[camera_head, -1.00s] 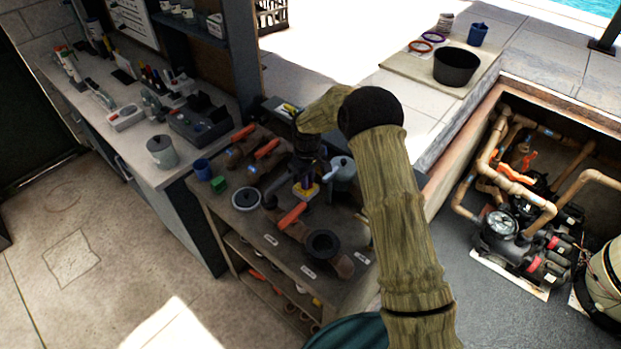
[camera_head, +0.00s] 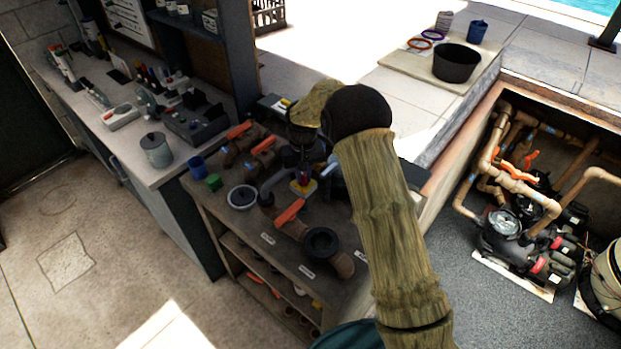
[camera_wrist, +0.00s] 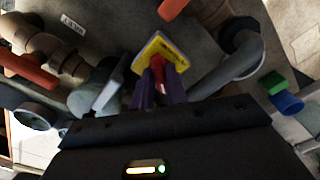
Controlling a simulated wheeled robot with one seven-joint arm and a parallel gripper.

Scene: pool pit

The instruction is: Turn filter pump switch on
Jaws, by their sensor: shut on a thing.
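A red switch knob (camera_wrist: 155,63) stands on a small yellow plate (camera_wrist: 165,50) in the wrist view. My gripper (camera_wrist: 159,84) has its two purple fingers shut on the red knob, one on each side. In the head view, the yellow plate (camera_head: 304,188) shows on the workbench below my gripper (camera_head: 305,176). My arm and wrist hide part of the area around it. No label on the plate can be read.
The workbench (camera_head: 222,215) holds pipes with orange handles (camera_head: 291,212), a black round fitting (camera_head: 322,242) and a blue cup (camera_head: 197,168). A grey pipe (camera_wrist: 230,68) lies close to my fingers. Pumps and pipework (camera_head: 515,230) stand in the pit at right.

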